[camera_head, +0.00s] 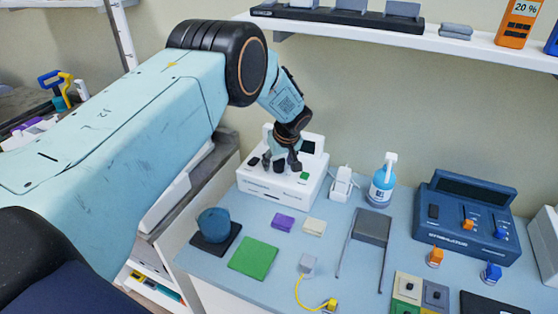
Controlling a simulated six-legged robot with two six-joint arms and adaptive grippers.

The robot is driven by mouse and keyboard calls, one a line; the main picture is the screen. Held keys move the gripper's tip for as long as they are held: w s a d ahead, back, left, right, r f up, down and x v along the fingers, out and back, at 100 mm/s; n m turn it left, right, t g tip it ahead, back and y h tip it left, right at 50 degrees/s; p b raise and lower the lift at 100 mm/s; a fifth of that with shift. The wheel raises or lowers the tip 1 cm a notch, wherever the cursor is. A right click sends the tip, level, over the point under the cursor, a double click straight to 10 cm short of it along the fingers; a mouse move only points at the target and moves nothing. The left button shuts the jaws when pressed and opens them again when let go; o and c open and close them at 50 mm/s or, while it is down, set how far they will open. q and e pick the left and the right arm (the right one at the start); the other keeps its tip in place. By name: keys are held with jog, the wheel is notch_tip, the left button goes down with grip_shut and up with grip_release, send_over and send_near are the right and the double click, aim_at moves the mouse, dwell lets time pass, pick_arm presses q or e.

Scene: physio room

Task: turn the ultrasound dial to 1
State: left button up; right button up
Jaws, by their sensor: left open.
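The white ultrasound unit (286,187) stands at the back left of the blue table, with a small dark screen at its upper right and a green button on its top. My left gripper (281,168) reaches down from above onto the unit's top panel, fingers apart. The dial itself is hidden or too small to make out behind the dark fingers. I cannot tell whether the fingers touch it. My right gripper is not in view.
A pump bottle (383,182) and a white holder (343,184) stand right of the unit. A blue stimulator (466,218) stands further right. A blue ball (213,224), a green pad (253,258) and small blocks lie in front. A wall shelf (400,38) hangs above.

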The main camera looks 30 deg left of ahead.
pick_arm(q)
jog(key=shift+d+r, duration=0.15)
jog(key=shift+s, duration=0.1)
jog(key=shift+c, duration=0.5)
jog(key=shift+a+f, duration=0.2)
jog(key=shift+a, duration=0.05)
jog(key=c, duration=0.5)
jog(key=shift+d, duration=0.1)
jog(key=shift+c, duration=1.2)
jog(key=c, duration=0.3)
